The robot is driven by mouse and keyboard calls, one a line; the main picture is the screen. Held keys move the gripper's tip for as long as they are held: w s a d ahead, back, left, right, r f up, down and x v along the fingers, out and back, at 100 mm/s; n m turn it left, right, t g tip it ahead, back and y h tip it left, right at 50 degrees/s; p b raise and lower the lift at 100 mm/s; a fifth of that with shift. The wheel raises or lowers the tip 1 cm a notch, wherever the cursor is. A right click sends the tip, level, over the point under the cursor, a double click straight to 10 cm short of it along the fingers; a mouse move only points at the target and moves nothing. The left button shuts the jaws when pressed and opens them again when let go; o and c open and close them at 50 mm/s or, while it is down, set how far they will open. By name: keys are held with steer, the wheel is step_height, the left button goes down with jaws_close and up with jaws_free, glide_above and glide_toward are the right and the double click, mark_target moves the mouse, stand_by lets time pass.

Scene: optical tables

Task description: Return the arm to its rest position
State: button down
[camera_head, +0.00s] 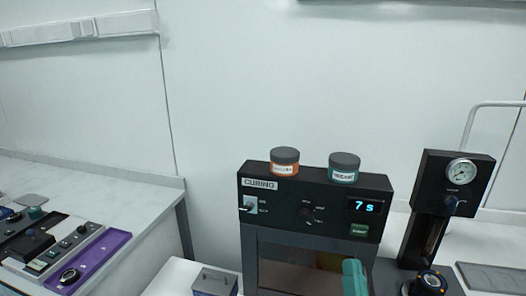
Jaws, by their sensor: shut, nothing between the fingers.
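My gripper does not show in this view, and no part of my arm can be made out for certain. The black curing unit (283,218) stands in the middle, labelled CURING, with a lit blue display (366,206) reading 7 s. A teal upright piece (354,277) shows in front of its lower right part; I cannot tell what it belongs to.
An orange-labelled jar (285,162) and a teal-labelled jar (344,168) stand on the unit. A black gauge device (443,186) is at right. A purple-edged panel (98,262) lies on the left bench (120,183). A grey box (215,282) sits at the bottom.

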steer(key=s+f+n+g+y, duration=0.2)
steer(key=s+f+n+g, duration=0.15)
steer(key=f+g, duration=0.5)
steer(key=s+f+n+g+y, duration=0.25)
steer(key=f+n+g, duration=0.2)
steer(key=f, duration=0.75)
steer(key=s+d+f+g+h, duration=0.1)
steer(key=s+d+f+g, duration=0.1)
steer(key=s, duration=0.5)
steer(key=s+d+f+m+g+h, duration=0.1)
steer(key=s+d+f+g, duration=0.2)
steer(key=s, duration=0.5)
steer(key=s+d+f+m+g+h, duration=0.1)
steer(key=s+d+f+g+h, duration=0.1)
steer(key=s+g, duration=0.4)
steer(key=s+d+f, duration=0.1)
steer(key=d, duration=0.1)
steer(key=shift+s+d+f+g, duration=0.2)
steer(key=shift+s+d+g, duration=0.1)
